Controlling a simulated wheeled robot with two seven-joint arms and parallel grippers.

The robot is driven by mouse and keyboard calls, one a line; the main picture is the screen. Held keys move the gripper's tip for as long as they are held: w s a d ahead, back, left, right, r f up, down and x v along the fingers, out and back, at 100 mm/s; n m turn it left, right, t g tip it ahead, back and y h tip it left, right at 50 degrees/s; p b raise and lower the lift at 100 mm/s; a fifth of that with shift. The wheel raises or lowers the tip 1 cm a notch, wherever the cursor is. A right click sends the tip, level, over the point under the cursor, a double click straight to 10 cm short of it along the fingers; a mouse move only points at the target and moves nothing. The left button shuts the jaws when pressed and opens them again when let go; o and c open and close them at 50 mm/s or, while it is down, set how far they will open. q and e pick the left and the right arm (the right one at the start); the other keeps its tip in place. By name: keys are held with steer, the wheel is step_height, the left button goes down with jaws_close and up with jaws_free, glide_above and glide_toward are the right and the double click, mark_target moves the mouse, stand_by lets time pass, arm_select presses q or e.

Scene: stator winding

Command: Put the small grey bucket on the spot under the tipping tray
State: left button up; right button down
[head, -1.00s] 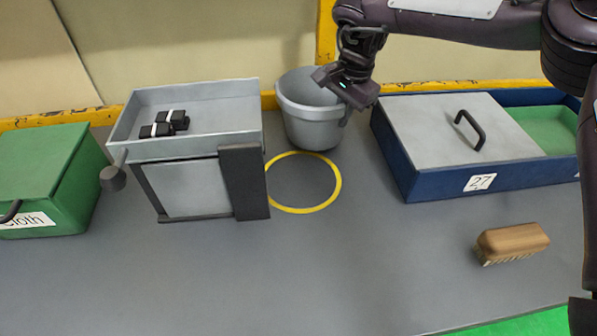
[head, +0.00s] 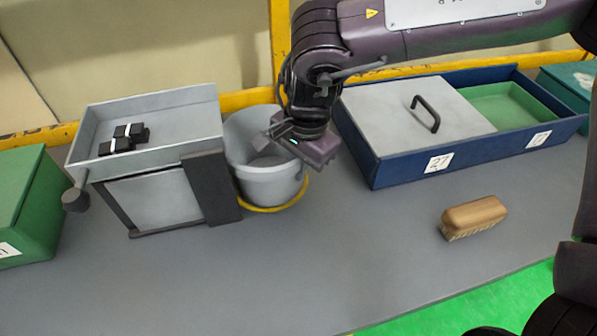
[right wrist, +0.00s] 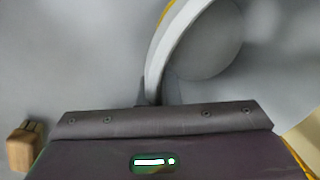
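The small grey bucket (head: 265,178) stands upright just right of the tipping tray's stand. The yellow ring (head: 272,209) marking the spot shows around the front and right of its base; the rest is hidden. Whether the base touches the table is hard to tell. The grey tipping tray (head: 150,105) sits level on its stand, with black white-banded pieces (head: 124,138) inside. My right gripper (head: 296,143) is at the bucket's right rim and appears shut on it; its fingertips are hidden. The right wrist view shows the rim (right wrist: 172,52) running into the gripper. My left gripper is out of view.
A blue box (head: 400,172) with a handled grey lid (head: 420,115) lies right of the bucket. A wooden brush (head: 474,215) lies in front of it. A green box (head: 30,205) stands at the left. The table's front middle (head: 290,265) is clear.

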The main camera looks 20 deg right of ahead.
steer(key=shift+s+a+f, duration=0.2)
steer(key=shift+s+f, duration=0.3)
steer(key=shift+f, duration=0.4)
steer(key=c, duration=1.6)
jaws_free()
steer(key=shift+c, duration=0.2)
step_height(320, 180, up, 12)
steer(key=s, duration=0.1)
steer(key=shift+s+d+r, duration=0.2)
steer(key=shift+d, duration=0.25)
